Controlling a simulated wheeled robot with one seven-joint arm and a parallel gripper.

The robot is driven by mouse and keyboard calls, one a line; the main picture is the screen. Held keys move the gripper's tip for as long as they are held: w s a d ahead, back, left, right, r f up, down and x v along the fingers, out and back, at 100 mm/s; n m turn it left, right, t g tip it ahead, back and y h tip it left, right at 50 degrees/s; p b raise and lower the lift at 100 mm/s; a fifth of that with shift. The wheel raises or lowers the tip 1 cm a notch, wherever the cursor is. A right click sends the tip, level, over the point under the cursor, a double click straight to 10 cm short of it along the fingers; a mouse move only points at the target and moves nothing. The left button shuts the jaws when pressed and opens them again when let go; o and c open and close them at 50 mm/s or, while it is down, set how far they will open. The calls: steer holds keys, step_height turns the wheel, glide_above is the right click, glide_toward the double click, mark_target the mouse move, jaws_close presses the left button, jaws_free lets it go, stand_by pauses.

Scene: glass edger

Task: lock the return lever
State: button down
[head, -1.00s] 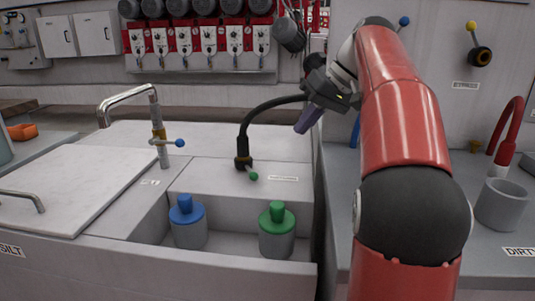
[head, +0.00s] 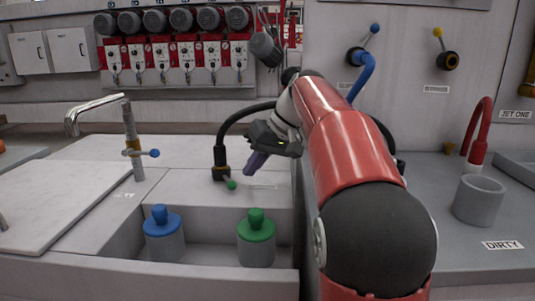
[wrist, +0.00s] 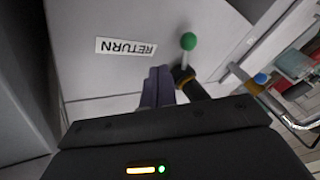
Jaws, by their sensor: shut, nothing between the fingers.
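The return lever is a short rod with a green knob (head: 231,184), at the foot of the black curved hose (head: 220,160) on the light grey counter. In the wrist view the green knob (wrist: 189,41) stands on its pale rod at a dark valve body with a yellow band. A RETURN label (wrist: 126,47) lies beside it, upside down. My gripper (head: 251,171) is shut and empty, pointing down just right of the knob and above the counter. In the wrist view its purple fingers (wrist: 158,72) are together, left of the valve body; I see no clear contact.
A blue-knobbed lever (head: 154,153) sits on the metal tap at the left. Blue-topped (head: 164,222) and green-topped (head: 256,228) canisters stand in the front recess. A grey cup (head: 479,199) and red hose (head: 478,125) are at the right.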

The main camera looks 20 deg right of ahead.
mark_target(228, 181)
steer(key=shift+s+a+f, duration=0.1)
steer(key=shift+s+a, duration=0.05)
steer(key=shift+a, duration=0.6)
steer(key=shift+s+a, duration=0.15)
steer(key=shift+a, duration=0.55)
